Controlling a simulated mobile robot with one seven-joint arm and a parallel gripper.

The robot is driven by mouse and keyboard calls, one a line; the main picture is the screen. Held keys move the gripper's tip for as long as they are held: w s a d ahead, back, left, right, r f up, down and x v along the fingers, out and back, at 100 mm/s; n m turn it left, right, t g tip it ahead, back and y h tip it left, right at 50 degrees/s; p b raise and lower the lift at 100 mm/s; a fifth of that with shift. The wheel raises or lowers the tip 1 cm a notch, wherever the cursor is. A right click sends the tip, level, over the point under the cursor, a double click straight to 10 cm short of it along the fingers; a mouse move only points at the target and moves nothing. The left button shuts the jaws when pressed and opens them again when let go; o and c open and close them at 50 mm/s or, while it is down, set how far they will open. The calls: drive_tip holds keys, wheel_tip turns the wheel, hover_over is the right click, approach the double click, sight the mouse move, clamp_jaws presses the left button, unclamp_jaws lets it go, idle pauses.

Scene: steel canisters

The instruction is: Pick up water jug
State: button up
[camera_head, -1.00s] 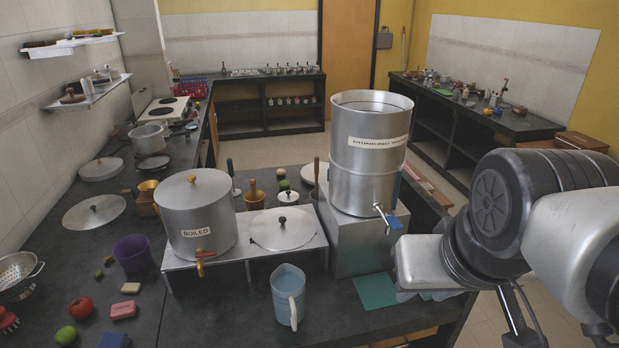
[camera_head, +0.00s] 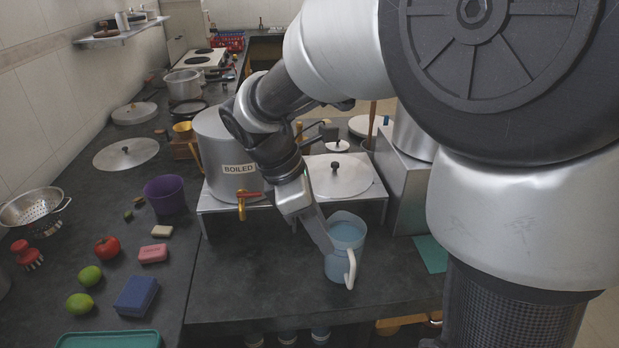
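The water jug (camera_head: 346,240) is pale blue and translucent with a white handle. It stands upright on the dark counter, in front of the low metal stand, with its handle toward me. My gripper (camera_head: 325,246) reaches down from the upper left to the jug's left side, its tip at or just beside the wall near the rim. Only one long finger shows clearly; the other finger is hidden or too small to make out. I cannot tell whether the gripper touches the jug.
The canister marked BOILED (camera_head: 218,150) with a brass tap (camera_head: 243,205) stands close left of my arm. A lid (camera_head: 338,178) lies on the metal stand behind the jug. A purple cup (camera_head: 165,195) and a blue sponge (camera_head: 136,296) are left.

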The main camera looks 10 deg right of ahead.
sight(345, 257)
drive_tip(key=b+x, duration=0.3)
drive_tip(key=x, duration=1.3)
drive_tip(key=shift+s+b, duration=0.1)
drive_tip(key=shift+b, duration=0.25)
drive_tip(key=shift+c, duration=0.5)
clamp_jaws()
drive_tip(key=shift+r, duration=0.1)
